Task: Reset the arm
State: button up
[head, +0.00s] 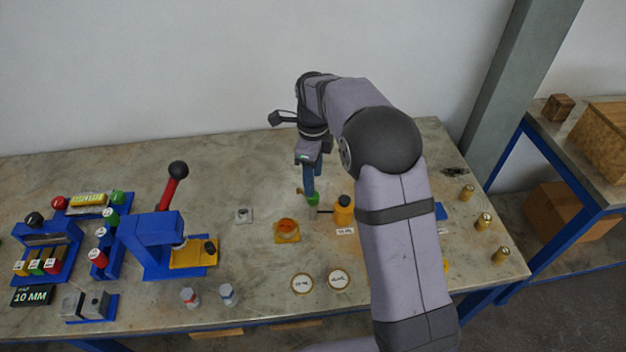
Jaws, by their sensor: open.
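My gripper (311,192) points down over the middle of the table (262,165), close to the left of an orange bottle with a black top (343,212). It is open. A small green part shows at its fingertips; I cannot tell whether it belongs to the gripper or to something on the table. My arm comes in from the lower right, bends at a dark joint and reaches back to the left. It hides part of the table's right side.
A yellow square piece with an orange ring (287,230) and a small grey block (243,215) lie left of my gripper. A blue press with a red lever (172,190) stands further left. Several brass pieces (483,221) stand right.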

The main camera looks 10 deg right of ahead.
dwell(0.3)
jog(key=s+d+n, duration=0.3)
jog(key=s+n, duration=0.8)
jog(key=s, duration=0.2)
jog(key=s+d+f+n, duration=0.1)
jog(key=s+d+n, duration=0.2)
jog(key=s+n, duration=0.8)
jog(key=shift+s+d+f+n, duration=0.2)
jog(key=shift+s+n, duration=0.1)
jog(key=shift+s, duration=1.45)
